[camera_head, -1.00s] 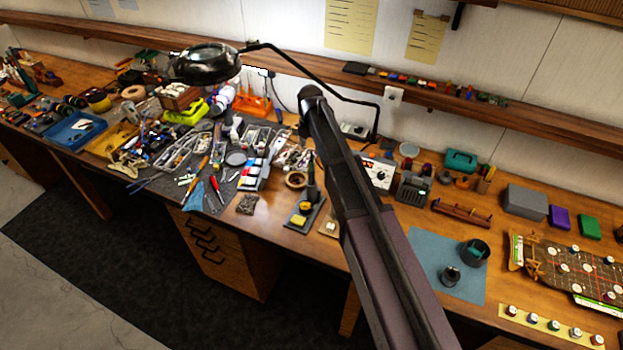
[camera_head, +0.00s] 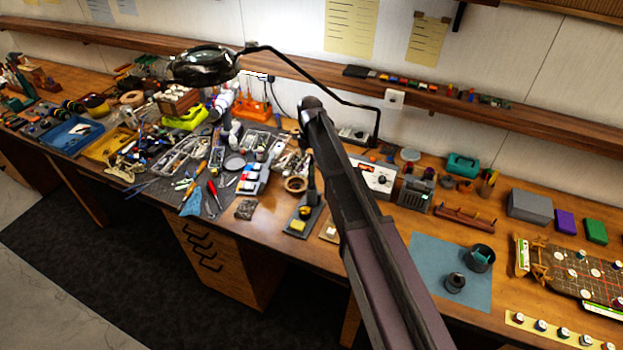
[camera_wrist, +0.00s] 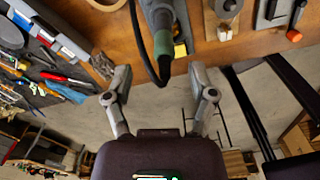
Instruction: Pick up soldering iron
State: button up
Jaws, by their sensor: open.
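The soldering iron (camera_head: 311,180) stands upright in its holder (camera_head: 291,234) near the front edge of the workbench, just left of my arm. In the wrist view the iron (camera_wrist: 162,46) shows as a grey and green handle with a black cable curving down beside it. My gripper (camera_wrist: 158,74) is open, with one finger on each side of the iron's handle in the picture. The fingers look apart from it, and how far off in depth I cannot tell. In the head view my gripper is not clearly visible at the end of my dark arm.
A yellow sponge (camera_head: 298,225) lies on the holder's base. A white control box (camera_head: 374,178) and a blue mat (camera_head: 430,270) are to the right. Tools and a red-handled screwdriver (camera_head: 212,190) crowd the bench to the left. A magnifier lamp (camera_head: 205,65) hangs above.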

aim_at(311, 182)
jog(key=shift+s+d+f+b, duration=0.1)
jog(key=shift+s+f+b, duration=0.1)
jog(key=shift+f+b, duration=2.35)
jog(key=shift+f, duration=0.05)
grip_shut()
